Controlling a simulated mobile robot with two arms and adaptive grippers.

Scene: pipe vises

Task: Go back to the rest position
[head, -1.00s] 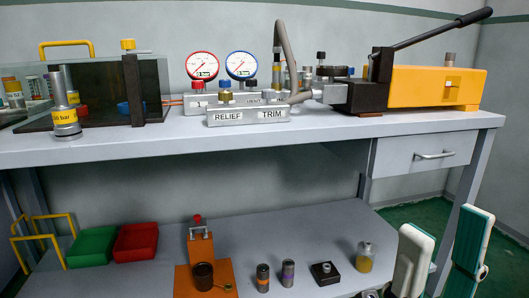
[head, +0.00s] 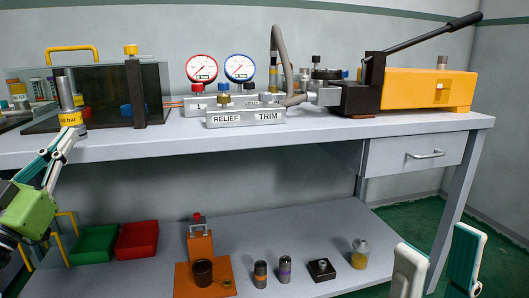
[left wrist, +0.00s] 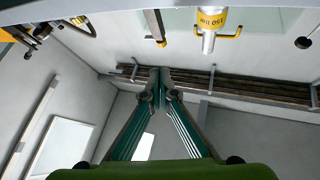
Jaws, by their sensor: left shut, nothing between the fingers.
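My left gripper (head: 66,130) has its white and green fingers together, pointing up and to the right at the left edge of the head view. Its tips show in front of the bench edge, just below a silver cylinder with a yellow band (head: 70,108). In the left wrist view the finger pads (left wrist: 160,74) meet with nothing between them, and the cylinder (left wrist: 209,28) is apart from them. My right gripper (head: 438,245) is at the lower right of the head view, its two fingers wide apart and empty.
The bench (head: 220,146) carries a dark clear-walled box (head: 95,95), gauges, a RELIEF/TRIM block (head: 244,118) and a yellow hand pump (head: 425,88). The lower shelf (head: 330,225) holds green (head: 92,243) and red (head: 138,240) bins, an orange vise (head: 200,245) and small parts.

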